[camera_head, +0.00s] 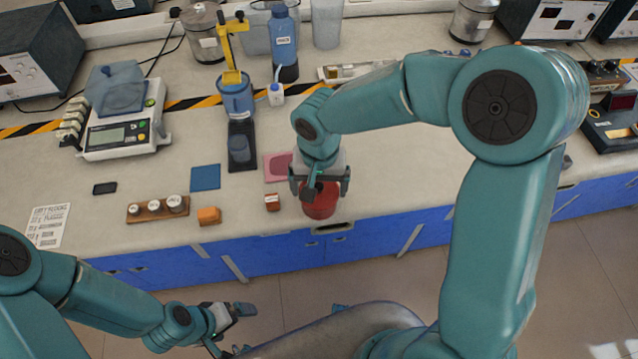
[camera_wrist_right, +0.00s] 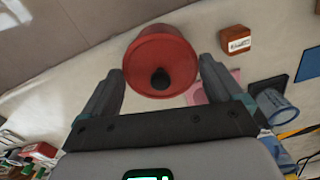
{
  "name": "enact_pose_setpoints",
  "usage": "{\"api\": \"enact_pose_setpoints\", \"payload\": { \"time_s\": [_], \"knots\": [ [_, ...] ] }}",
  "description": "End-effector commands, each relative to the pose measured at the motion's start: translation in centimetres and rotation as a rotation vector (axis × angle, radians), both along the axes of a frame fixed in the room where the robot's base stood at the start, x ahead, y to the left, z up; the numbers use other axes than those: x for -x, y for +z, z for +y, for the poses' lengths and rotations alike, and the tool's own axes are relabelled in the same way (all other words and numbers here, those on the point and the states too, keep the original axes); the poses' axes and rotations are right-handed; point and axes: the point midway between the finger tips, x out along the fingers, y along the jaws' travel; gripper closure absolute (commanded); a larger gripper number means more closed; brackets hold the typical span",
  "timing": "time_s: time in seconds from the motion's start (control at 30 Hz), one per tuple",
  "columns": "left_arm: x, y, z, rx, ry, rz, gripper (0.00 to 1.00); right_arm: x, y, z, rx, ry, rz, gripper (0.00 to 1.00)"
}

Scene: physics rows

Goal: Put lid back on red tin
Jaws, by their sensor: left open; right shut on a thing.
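The red tin (camera_head: 320,209) stands upright near the front edge of the counter, below my right gripper (camera_head: 320,181). In the right wrist view a round red lid (camera_wrist_right: 146,70) with a black knob (camera_wrist_right: 160,78) lies between the two fingers of my right gripper (camera_wrist_right: 160,75), which is shut on it at its sides. The lid looks lined up over the tin, but I cannot tell whether it is fully seated; the gripper hides that join in the head view. My left gripper (camera_head: 230,330) is open and empty, low in front of the counter.
A pink mat (camera_head: 270,175) and a small reddish-brown block (camera_head: 272,202) lie just left of the tin. Further left are a blue mat (camera_head: 206,177), an orange block (camera_head: 209,216), a wooden weight rack (camera_head: 157,209) and a scale (camera_head: 120,136). A blue cup (camera_head: 237,98) stands behind.

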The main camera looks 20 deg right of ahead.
Motion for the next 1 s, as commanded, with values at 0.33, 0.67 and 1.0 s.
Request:
{"api": "enact_pose_setpoints", "payload": {
  "time_s": [0.33,0.67,1.0],
  "knots": [
    [0.00,-0.23,0.00,0.000,0.000,0.000,0.00,-0.01,-0.01,0.00,0.000,0.000,-0.001,0.35],
    [0.00,-0.23,0.00,0.000,0.000,0.000,0.00,0.00,-0.02,0.01,0.000,0.000,0.000,0.00],
    [0.01,0.15,0.00,0.000,0.000,0.000,0.00,-0.02,0.51,0.01,0.000,0.000,-0.001,0.00]
  ]
}}
